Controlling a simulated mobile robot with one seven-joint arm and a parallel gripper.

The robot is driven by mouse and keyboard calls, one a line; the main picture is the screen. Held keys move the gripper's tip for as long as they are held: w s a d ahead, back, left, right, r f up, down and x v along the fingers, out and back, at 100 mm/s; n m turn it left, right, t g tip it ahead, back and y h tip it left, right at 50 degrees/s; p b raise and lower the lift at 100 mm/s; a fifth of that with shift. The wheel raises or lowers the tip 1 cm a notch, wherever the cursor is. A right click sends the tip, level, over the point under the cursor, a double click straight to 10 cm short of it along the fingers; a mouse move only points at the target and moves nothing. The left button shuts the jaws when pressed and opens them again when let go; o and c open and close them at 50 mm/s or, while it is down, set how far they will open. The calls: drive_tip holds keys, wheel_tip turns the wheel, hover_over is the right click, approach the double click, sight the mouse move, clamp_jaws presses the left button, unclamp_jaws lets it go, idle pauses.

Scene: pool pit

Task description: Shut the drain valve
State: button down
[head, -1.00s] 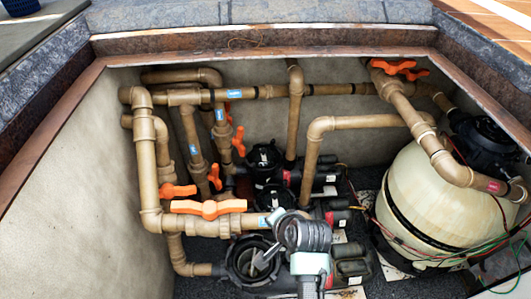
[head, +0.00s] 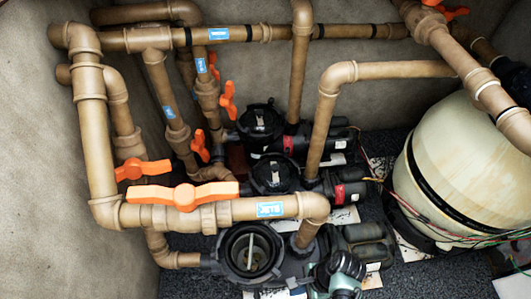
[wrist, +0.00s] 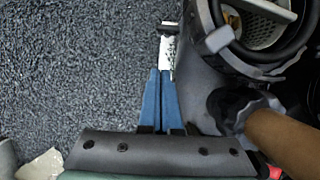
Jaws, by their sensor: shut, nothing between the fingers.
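Several orange valve handles sit on the brown pipes. The largest handle (head: 183,195) lies along the low front pipe, beside a blue label reading JETS (head: 270,209). Another handle (head: 142,169) lies sideways just behind it. Upright handles (head: 228,99) and (head: 200,146) are on the middle pipes, and one (head: 448,9) is at the top right. The other blue labels are too small to read, so I cannot tell which handle is the drain valve. My gripper (wrist: 166,75) shows in the wrist view with its blue fingers together and empty, over grey speckled flooring. No handle shows there.
A cream filter tank (head: 455,165) with loose wires fills the right. Pipes crowd the left and back. In the wrist view, a brown pipe (wrist: 285,138) is right of my fingers.

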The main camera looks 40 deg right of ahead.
sight(257, 296)
wheel_tip(257, 296, down, 5)
drive_tip(key=b, duration=0.3)
drive_tip(key=shift+r, duration=0.1)
drive_tip(key=w+a+f+b, duration=0.4)
drive_tip(key=a+f+b, duration=0.2)
drive_tip(key=f+b, duration=0.3)
drive_tip(key=shift+w+a+f, duration=0.15)
drive_tip(key=shift+w+a, duration=0.05)
drive_tip(key=shift+a+p, duration=0.1)
drive_tip(key=shift+p, duration=0.2)
idle(0.4)
